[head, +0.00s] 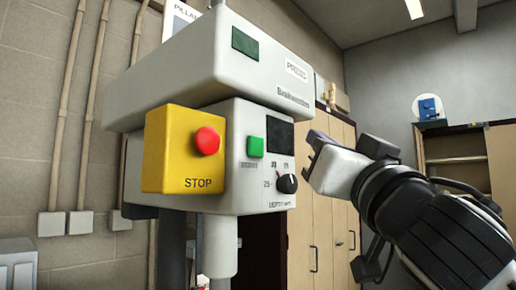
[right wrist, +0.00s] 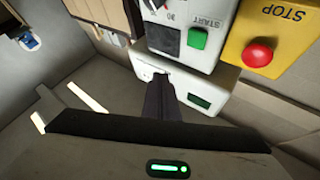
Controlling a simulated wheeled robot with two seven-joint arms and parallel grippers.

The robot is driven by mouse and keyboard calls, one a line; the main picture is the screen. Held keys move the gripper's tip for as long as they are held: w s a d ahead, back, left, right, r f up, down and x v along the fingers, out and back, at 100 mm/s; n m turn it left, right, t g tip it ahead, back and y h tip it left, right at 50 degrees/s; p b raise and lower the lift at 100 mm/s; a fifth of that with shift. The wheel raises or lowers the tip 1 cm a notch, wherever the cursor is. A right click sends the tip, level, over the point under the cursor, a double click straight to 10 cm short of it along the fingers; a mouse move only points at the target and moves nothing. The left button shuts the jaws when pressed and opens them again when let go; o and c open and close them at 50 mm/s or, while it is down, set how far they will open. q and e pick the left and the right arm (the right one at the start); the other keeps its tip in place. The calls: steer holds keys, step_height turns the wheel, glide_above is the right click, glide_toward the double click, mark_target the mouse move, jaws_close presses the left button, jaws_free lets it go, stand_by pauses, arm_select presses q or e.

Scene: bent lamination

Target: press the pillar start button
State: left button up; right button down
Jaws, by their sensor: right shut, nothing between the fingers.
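The green start button (head: 255,146) sits on the front panel of the pale grey pillar machine (head: 265,185), beside a dark square display (head: 280,137). The button also shows in the right wrist view (right wrist: 197,38), upside down, with the word START by it. My right gripper (head: 313,148) is shut and empty, to the right of the panel at about button height. In the right wrist view its closed fingers (right wrist: 161,82) point towards the machine, below and left of the button in the picture. A gap to the button shows. My left gripper is not in view.
A yellow box (head: 165,165) with a red STOP button (head: 207,140) juts out just left of the start button. A black knob (head: 287,184) sits below the display. The machine's upper housing (head: 230,60) overhangs the panel. Wooden cabinets (head: 330,235) stand behind.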

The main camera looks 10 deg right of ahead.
steer(key=p, duration=0.2)
glide_toward(264, 139)
step_height(264, 139, up, 2)
steer(key=w+d, duration=0.2)
steer(key=shift+w+a, duration=0.65)
steer(key=shift+w, duration=0.05)
stand_by(1.3)
steer(key=shift+w+a+b, duration=0.3)
steer(key=shift+w+b, duration=0.05)
